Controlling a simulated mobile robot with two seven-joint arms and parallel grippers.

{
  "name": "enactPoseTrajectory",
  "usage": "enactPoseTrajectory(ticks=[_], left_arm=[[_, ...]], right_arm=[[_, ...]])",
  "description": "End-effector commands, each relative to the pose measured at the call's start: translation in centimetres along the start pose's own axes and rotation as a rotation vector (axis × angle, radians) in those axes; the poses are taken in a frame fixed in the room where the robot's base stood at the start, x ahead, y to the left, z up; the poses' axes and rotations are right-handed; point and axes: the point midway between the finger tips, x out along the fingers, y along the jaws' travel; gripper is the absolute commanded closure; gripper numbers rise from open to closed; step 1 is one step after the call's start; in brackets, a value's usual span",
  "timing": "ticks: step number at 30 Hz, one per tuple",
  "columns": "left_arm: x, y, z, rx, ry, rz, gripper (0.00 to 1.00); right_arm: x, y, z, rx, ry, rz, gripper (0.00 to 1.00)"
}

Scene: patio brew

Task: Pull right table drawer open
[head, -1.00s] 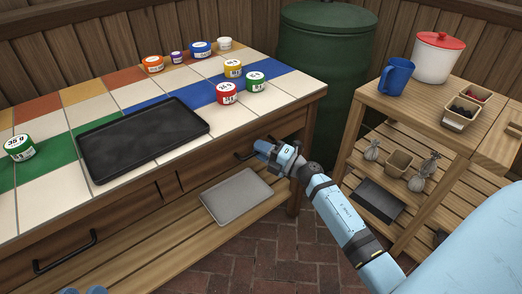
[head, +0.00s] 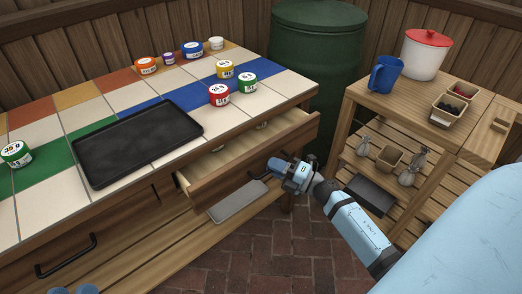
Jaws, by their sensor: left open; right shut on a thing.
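The right table drawer (head: 225,175) stands partly open under the tiled tabletop, its front pulled out from the table. Its light wooden inside shows, with small pale things near the back that I cannot make out. My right gripper (head: 266,174) is shut on the drawer's dark handle (head: 256,178), which is mostly hidden by the fingers. Only blue tips of my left gripper (head: 82,291) show at the bottom left edge; it is open and apart from the drawers.
The left drawer with its black handle (head: 66,256) is closed. A black tray (head: 138,140) and several labelled jars stand on the tiles. A grey tray (head: 236,203) lies on the lower shelf. A wooden cart (head: 400,105) and green barrel (head: 318,60) stand right and behind.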

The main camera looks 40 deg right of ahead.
Motion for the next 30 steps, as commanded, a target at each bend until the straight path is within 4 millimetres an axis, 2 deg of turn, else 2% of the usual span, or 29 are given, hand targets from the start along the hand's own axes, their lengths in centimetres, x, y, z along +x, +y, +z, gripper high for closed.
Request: enactPoseTrajectory(ticks=[1,5,9,15,22,30], left_arm=[[0.1,0.2,-0.9,0.001,0.015,-0.001,0.57],[0.1,0.3,-1.8,0.006,0.045,-0.006,0.57],[-0.1,-0.6,-0.3,0.017,-0.036,-0.037,0.57],[-0.5,-1.4,1.2,0.031,-0.118,-0.07,0.57],[-0.9,-2.0,2.4,0.038,-0.182,-0.092,0.57],[-1.0,-2.2,2.8,0.041,-0.202,-0.1,0.57]], right_arm=[[-1.4,0.5,-0.6,0.003,0.0,-0.005,1.0],[-4.7,1.1,-1.9,0.003,-0.001,-0.004,1.0],[-8.1,1.8,-3.3,0.002,-0.001,-0.004,1.0],[-12.0,2.6,-4.9,0.002,-0.003,-0.003,1.0],[-14.8,3.1,-6.1,-0.001,-0.001,-0.001,1.0],[-16.0,3.3,-6.5,-0.001,-0.001,0.001,1.0]])
